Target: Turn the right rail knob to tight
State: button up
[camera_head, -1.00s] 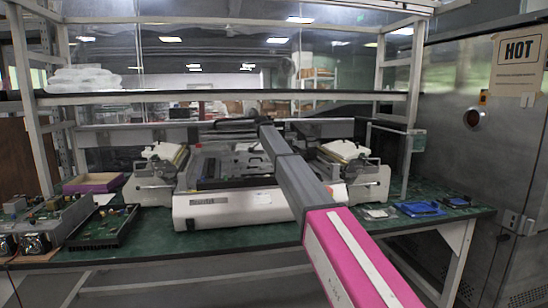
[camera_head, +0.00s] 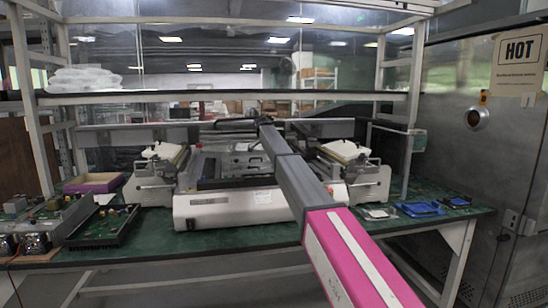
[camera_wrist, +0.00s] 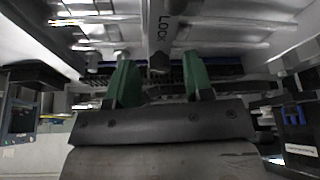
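In the wrist view my gripper (camera_wrist: 161,75) has two green fingers spread apart, with a gap between them. A small dark knob-like part (camera_wrist: 158,63) shows near the gap, at the lower end of a pale bar (camera_wrist: 159,22) marked LOCK. The fingers stand on either side of it; I cannot tell whether they touch it, or whether it is the right rail knob. In the head view the white machine (camera_head: 225,208) with rails stands on the green bench. My arm reaches over it, and my gripper cannot be made out there. The knob's setting cannot be read.
White side units (camera_head: 153,177) flank the machine on the bench (camera_head: 270,237). Circuit boards (camera_head: 105,224) lie at the left, blue trays (camera_head: 420,208) at the right. A shelf (camera_head: 235,98) runs above. A metal cabinet marked HOT (camera_head: 490,160) stands at the far right.

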jog(key=shift+r, duration=0.1)
jog(key=v, duration=1)
jog(key=shift+r, duration=0.25)
jog(key=shift+s+a, duration=0.15)
jog(key=shift+a, duration=0.05)
